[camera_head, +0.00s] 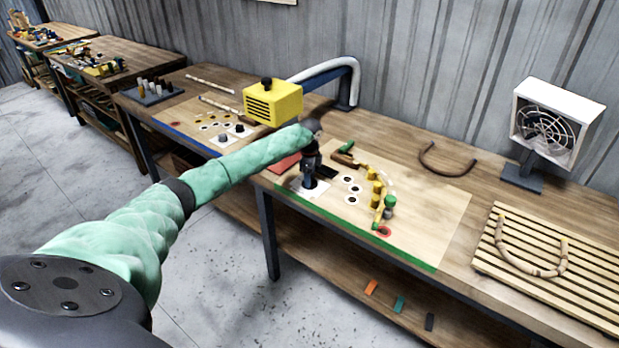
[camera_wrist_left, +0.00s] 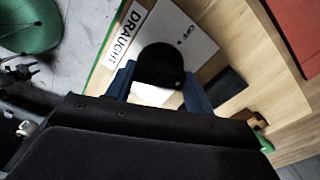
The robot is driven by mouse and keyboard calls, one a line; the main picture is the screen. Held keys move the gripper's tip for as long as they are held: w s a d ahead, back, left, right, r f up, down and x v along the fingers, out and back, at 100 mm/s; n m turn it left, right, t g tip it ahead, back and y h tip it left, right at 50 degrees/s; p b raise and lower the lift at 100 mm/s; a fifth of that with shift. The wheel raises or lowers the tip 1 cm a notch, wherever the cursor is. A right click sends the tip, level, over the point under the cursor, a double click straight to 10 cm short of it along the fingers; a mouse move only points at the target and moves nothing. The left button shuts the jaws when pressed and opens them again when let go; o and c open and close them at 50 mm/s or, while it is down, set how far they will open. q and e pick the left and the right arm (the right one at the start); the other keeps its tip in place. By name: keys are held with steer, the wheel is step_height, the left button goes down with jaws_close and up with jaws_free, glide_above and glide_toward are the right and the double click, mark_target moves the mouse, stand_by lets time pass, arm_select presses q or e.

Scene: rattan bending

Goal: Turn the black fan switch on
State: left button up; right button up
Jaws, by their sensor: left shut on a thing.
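The black fan switch is a round knob (camera_wrist_left: 161,64) on a white plate (camera_wrist_left: 192,52) marked "DRAUGHT" in the left wrist view. A small "OFF" mark shows on the plate beside the knob. The plate also shows in the head view (camera_head: 321,192), near the table's front edge. My left gripper (camera_head: 311,180) points down over the plate and is shut on the knob, with a blue finger on either side of it. The gripper hides most of the knob in the head view. The white boxed fan (camera_head: 545,132) stands at the right on a dark stand. My right gripper is not in view.
A wooden board (camera_head: 440,222) with yellow pegs (camera_head: 376,187) and white discs lies right of my gripper. A yellow heater-like box (camera_head: 272,103) with a pale hose (camera_head: 325,68) stands behind my arm. A slatted rack (camera_head: 590,290) holds a bent rattan piece (camera_head: 533,268).

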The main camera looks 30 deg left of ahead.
arm_select(q)
steer(key=m, duration=0.3)
steer(key=shift+m+b, duration=0.4)
steer(key=shift+m, duration=0.4)
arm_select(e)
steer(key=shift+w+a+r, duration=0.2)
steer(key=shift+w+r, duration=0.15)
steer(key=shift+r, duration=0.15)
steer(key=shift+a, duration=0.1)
arm_select(q)
steer(key=o, duration=0.9)
steer(key=shift+o, duration=0.4)
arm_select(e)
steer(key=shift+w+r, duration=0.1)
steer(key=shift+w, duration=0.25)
